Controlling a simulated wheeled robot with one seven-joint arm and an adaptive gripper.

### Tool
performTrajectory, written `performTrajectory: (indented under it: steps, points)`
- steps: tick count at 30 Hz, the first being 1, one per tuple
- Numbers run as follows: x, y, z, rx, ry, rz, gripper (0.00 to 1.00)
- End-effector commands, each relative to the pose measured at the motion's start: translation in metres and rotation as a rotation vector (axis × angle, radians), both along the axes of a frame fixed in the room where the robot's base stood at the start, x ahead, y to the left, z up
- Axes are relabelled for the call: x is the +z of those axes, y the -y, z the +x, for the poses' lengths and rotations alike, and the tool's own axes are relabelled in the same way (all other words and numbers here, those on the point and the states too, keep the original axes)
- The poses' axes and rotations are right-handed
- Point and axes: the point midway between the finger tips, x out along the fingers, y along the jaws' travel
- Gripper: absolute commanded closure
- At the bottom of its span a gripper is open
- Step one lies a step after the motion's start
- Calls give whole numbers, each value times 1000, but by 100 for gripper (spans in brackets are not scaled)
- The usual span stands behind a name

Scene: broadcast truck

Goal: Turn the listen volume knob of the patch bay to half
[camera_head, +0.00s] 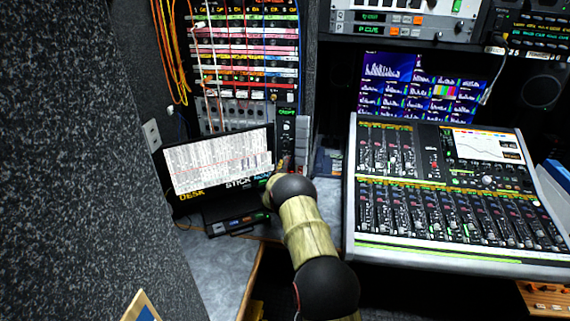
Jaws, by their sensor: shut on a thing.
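The patch bay (247,52) is the tall rack panel at the upper left, with coloured label strips, rows of sockets and several patch cords. A narrow dark panel with a small green display (286,125) is at its lower right. My arm reaches up from the bottom. Its end, my gripper (285,165), is just below that narrow panel, mostly hidden by my own wrist. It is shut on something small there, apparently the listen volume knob. The knob itself, its pointer and the fingertips cannot be made out, so its setting cannot be read.
A monitor (219,160) stands close left of my wrist, with a small dark device (238,224) on the desk below it. A large mixing console (455,195) fills the right. Orange cables (172,50) hang left of the patch bay. A dark textured wall is at left.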

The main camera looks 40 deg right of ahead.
Motion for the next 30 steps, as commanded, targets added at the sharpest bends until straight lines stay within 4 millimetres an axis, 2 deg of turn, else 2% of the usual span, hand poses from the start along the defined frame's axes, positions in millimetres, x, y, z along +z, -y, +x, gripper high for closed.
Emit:
performTrajectory:
  steps: [5,6,15,25,30]
  points:
    - [-1,-1,1,2,-1,1,100]
    - [-1,-1,1,2,-1,1,79]
    - [0,0,0,0,0,1,62]
    - [0,-1,-1,0,1,1,61]
    - [1,-13,-10,1,-1,1,61]
